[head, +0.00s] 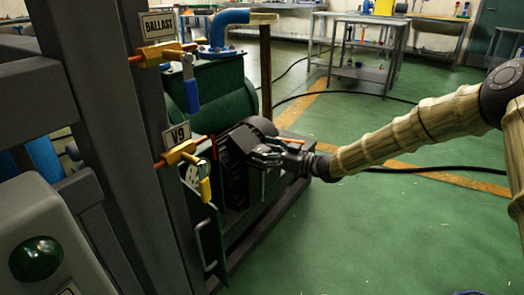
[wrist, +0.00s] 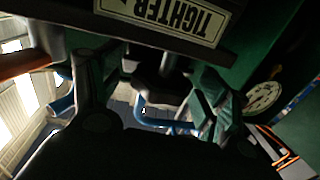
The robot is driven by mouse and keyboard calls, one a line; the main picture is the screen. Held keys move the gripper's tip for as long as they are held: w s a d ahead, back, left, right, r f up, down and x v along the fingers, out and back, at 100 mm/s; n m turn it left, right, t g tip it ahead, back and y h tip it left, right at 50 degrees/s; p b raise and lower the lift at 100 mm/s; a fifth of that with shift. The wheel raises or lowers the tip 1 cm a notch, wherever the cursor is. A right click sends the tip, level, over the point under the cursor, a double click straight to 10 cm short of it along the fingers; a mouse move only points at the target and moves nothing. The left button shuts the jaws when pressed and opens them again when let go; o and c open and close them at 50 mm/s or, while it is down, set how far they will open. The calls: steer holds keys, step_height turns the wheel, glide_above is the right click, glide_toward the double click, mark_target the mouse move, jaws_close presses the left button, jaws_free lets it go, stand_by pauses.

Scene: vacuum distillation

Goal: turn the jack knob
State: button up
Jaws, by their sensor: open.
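A sign reading TIGHTER (wrist: 165,15) shows upside down at the top of the wrist view, on a dark plate. Below it, a dark knob-like part (wrist: 158,86), which looks like the jack knob, lies between the two spread fingers of my gripper (wrist: 158,78). Whether either finger touches it I cannot tell. In the head view my gripper (head: 266,156) is at the black ribbed motor (head: 234,160), low on the machine. It is open. I cannot make out the knob in the head view, where the gripper and motor crowd that spot.
A dark steel frame post (head: 140,140) stands at left with BALLAST (head: 158,25) and V9 (head: 176,133) labels and valves. A green tank (head: 210,95) with a blue pipe (head: 228,20) is behind. Green floor (head: 370,235) is clear at right; black hoses and a grey cart (head: 360,70) lie farther back.

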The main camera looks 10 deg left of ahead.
steer(key=v, duration=1.2)
steer(key=shift+c, duration=0.4)
